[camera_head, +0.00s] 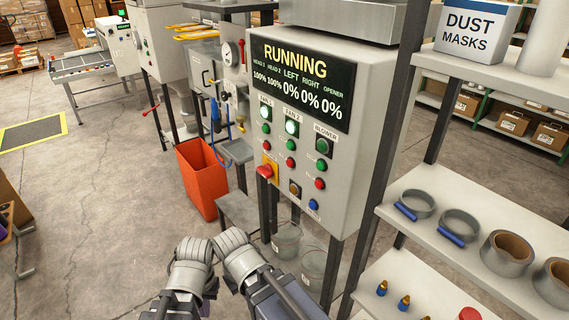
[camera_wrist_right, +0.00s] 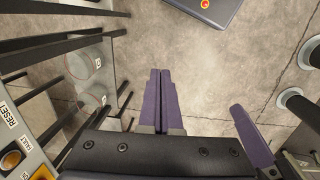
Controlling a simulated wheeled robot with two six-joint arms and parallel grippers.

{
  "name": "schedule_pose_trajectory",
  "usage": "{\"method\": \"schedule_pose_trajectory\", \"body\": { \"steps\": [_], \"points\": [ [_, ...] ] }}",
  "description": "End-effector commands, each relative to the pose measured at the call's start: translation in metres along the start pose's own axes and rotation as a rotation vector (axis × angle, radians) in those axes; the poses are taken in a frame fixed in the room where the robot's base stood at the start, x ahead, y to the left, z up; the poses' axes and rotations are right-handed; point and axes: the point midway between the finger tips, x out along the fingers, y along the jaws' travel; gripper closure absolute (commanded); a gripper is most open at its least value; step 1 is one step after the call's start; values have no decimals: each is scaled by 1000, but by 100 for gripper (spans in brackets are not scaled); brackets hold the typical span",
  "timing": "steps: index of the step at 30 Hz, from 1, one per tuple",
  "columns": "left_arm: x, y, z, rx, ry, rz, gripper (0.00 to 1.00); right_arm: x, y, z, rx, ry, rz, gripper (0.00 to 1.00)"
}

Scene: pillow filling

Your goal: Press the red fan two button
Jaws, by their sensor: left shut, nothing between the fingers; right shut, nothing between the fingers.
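The red Fan 2 button (camera_head: 290,162) is the lowest in the Fan 2 column on the grey control panel (camera_head: 345,185). Above it are a green button (camera_head: 292,145) and a lit white lamp (camera_head: 292,128). My arms enter at the bottom of the head view, below and left of the panel, apart from the buttons; fingertips are hard to make out there. In the right wrist view my right gripper (camera_wrist_right: 160,75) is shut and empty, pointing over the floor. A purple finger, apparently of my left gripper (camera_wrist_right: 238,110), shows at the right, with nothing visible in it.
The panel screen (camera_head: 300,85) reads RUNNING. Neighbouring Fan 1 and Blower columns, a red emergency stop (camera_head: 265,172) and a blue button (camera_head: 314,205) sit close by. An orange bin (camera_head: 200,180) stands left. Shelves (camera_head: 470,240) stand right. Buckets (camera_head: 288,242) are below the panel.

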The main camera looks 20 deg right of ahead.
Motion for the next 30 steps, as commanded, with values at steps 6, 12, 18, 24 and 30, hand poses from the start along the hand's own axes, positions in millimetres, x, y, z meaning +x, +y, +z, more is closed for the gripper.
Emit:
{"method": "schedule_pose_trajectory", "body": {
  "steps": [6,12,18,24,30],
  "points": [
    [2,0,0,0,0,0,100,2,5,-7,-14,16,19,100],
    [19,2,-1,0,0,0,100,10,64,-66,-183,159,249,100],
    [42,4,-3,-1,0,0,100,-16,155,-153,-552,270,708,100],
    [62,6,-4,-1,0,0,100,-66,213,-225,-976,196,1188,100],
    [72,7,-4,-1,0,0,100,-100,228,-262,-1263,53,1477,100]
  ]
}}
